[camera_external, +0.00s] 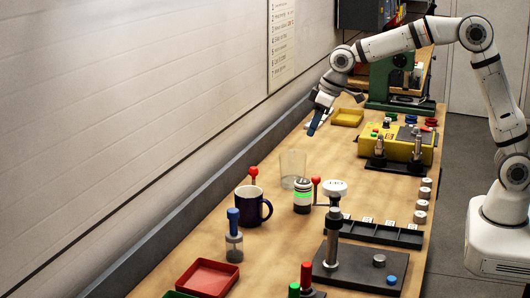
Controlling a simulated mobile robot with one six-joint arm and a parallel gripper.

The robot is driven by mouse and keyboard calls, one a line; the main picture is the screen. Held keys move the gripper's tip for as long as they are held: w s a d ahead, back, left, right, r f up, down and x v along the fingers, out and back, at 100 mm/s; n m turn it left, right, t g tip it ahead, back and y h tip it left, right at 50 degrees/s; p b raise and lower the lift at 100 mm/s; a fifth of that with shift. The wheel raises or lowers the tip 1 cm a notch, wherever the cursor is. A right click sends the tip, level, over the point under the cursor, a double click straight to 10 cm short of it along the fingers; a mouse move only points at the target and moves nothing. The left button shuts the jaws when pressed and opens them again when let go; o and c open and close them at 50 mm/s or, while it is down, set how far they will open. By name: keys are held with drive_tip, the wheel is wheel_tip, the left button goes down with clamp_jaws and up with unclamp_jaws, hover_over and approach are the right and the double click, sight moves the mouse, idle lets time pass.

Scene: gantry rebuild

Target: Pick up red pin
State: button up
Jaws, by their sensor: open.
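A red pin (306,274) stands upright at the bottom edge of the view, beside a green pin (294,290). Its lower part and the dark base under it are partly cut off by the frame. My gripper (334,112) is far up the bench from it, above the back part near the wall. Its fingers are spread, one with a dark blue face, and it appears empty. Nothing red is near the fingers.
A black stand (335,250) rises right of the red pin. A red tray (208,279) lies left.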

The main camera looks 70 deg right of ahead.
hover_over(254, 177)
drive_tip(key=s+d, duration=0.2)
drive_tip(key=s, duration=0.1)
wheel_tip(254, 177, down, 11)
drive_tip(key=shift+w+a+p+x, duration=0.15)
drive_tip(key=shift+p+x, duration=0.3)
drive_tip(key=shift+x, duration=0.9)
drive_tip(key=shift+a+p+x, duration=0.1)
drive_tip(key=shift+p+x, duration=0.35)
drive_tip(key=shift+x, duration=0.9)
drive_tip(key=shift+w+a+p+x, duration=0.15)
drive_tip(key=shift+p+x, duration=0.3)
drive_tip(key=shift+x, duration=0.9)
drive_tip(key=shift+r, duration=0.15)
drive_tip(key=c, duration=1)
